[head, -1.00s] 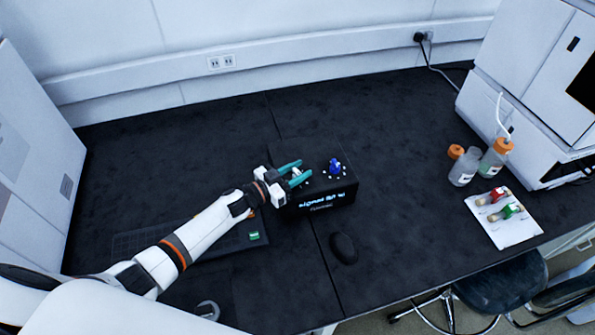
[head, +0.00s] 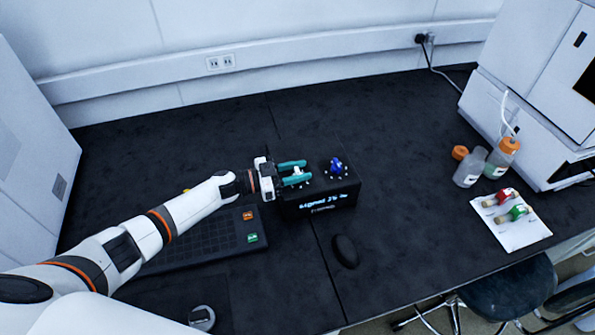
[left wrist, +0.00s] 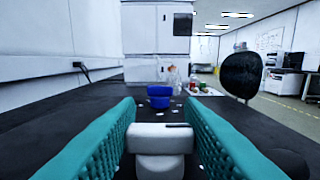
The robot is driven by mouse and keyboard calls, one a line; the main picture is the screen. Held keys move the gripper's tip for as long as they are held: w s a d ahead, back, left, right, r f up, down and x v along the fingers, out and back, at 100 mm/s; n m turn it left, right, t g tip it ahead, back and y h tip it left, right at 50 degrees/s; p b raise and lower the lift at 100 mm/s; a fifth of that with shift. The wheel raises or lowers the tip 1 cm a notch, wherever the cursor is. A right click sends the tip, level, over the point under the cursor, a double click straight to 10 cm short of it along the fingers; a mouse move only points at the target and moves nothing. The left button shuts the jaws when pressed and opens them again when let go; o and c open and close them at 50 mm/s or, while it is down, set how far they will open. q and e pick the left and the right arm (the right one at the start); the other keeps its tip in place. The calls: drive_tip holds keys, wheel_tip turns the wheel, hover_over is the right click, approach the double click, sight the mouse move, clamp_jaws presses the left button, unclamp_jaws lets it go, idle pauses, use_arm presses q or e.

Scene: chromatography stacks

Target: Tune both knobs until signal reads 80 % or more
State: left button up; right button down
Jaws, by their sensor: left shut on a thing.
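A black box (head: 349,185) stands on the dark bench, with a white knob (head: 297,171) and a blue knob (head: 336,166) on top. Its front display (head: 326,202) shows "signal" and a two-digit percentage, too small to read surely. My left gripper (head: 306,171) has its teal fingers on either side of the white knob and is shut on it. In the left wrist view the white knob (left wrist: 160,137) sits between the fingers, with a dark pointer line toward the right. The blue knob (left wrist: 160,96) stands beyond, free of the gripper. My right gripper is not in view.
A black mouse (head: 345,251) lies in front of the box and a dark keyboard (head: 200,243) lies left of it. Orange-capped bottles (head: 469,172) and a white sheet with small vials (head: 520,235) are at the right. The bench behind the box is clear.

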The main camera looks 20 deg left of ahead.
use_arm(q)
drive_tip(key=o, duration=1)
drive_tip(key=b+v, duration=0.2)
drive_tip(key=v, duration=1)
